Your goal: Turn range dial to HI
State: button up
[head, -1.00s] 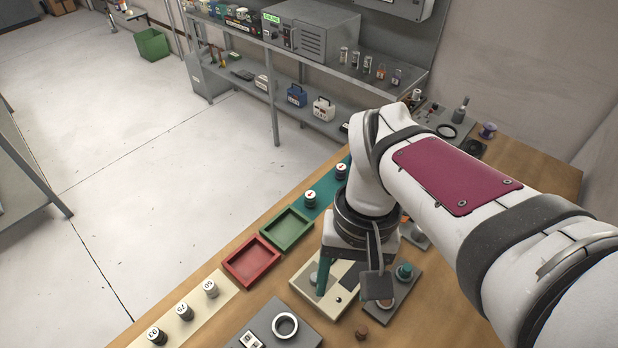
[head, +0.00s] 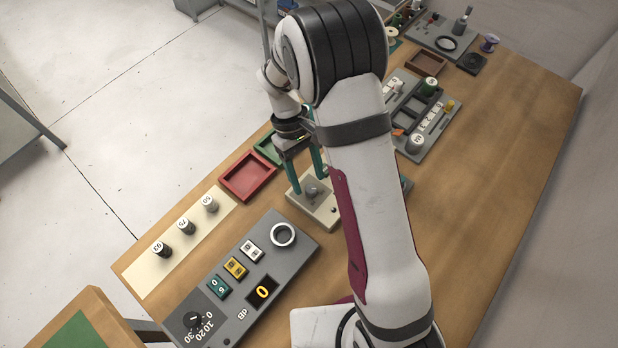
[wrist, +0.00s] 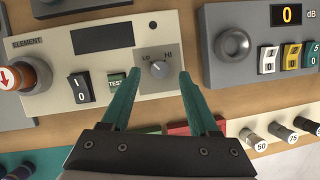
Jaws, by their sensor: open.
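The range dial (wrist: 160,68) is a small grey knob on a lighter grey plate, with LO printed at its upper left and HI at its upper right in the wrist view. Its pointer is too small to read surely. The dial sits on a beige element panel (wrist: 50,50); in the head view the panel (head: 325,213) is partly behind my arm. My gripper (wrist: 160,78) is open, its teal fingers on either side of the dial and slightly below it in the picture. I cannot tell whether they touch it. The fingers also show over the panel in the head view (head: 306,174).
Beside the dial are a TEST button (wrist: 117,83), a rocker switch (wrist: 81,88) and a red-arrow knob (wrist: 20,75). A grey dB unit (head: 205,325) stands close by. Red (head: 247,176) and green (head: 268,148) trays lie beyond. The right tabletop is clear.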

aim_at(311, 190)
jog(key=shift+x, duration=1.1)
grip_shut()
